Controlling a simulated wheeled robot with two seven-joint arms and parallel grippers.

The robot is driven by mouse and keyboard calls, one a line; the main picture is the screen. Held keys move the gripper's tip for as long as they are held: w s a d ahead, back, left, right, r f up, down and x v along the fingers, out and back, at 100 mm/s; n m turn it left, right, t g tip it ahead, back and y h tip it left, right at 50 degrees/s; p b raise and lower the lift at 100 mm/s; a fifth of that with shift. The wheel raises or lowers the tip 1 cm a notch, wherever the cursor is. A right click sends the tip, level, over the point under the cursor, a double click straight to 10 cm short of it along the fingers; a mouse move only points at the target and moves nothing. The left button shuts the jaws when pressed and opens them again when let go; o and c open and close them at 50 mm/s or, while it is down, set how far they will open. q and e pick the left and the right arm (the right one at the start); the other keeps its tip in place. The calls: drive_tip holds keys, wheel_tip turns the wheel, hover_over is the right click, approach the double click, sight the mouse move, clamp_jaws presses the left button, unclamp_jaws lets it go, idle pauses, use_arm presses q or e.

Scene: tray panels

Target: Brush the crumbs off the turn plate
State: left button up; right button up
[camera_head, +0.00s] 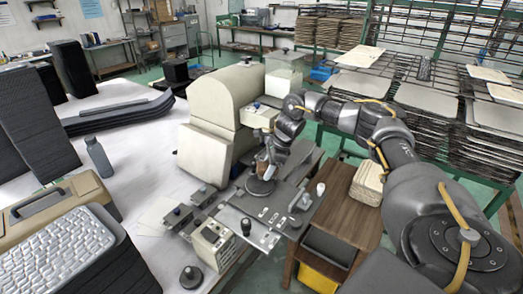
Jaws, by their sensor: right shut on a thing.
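The turn plate (259,189) looks like a small dark round disc at the near edge of the work table, in front of the cream machine. My right arm reaches in from the right, and my right gripper (265,165) points down just above this disc. It is shut on a small brownish thing (263,159), perhaps a brush, mostly hidden by the fingers. Whether it touches the disc I cannot tell. Crumbs are too small to make out. My left gripper is not in view.
A cream machine (221,105) stands close behind the disc. Metal plates with knobs (252,224) and a small cream box (213,243) lie in front. A wooden stand (340,215) with a stack of pale cloths (368,182) is at right. A grey bottle (98,157) stands left.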

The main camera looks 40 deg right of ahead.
wheel_tip(320, 180, up, 4)
drive_tip(key=shift+s+f+p, duration=0.1)
drive_tip(key=shift+p, duration=0.8)
drive_tip(key=shift+r+p, duration=1.4)
drive_tip(key=shift+r, duration=0.35)
drive_tip(key=shift+f, duration=0.1)
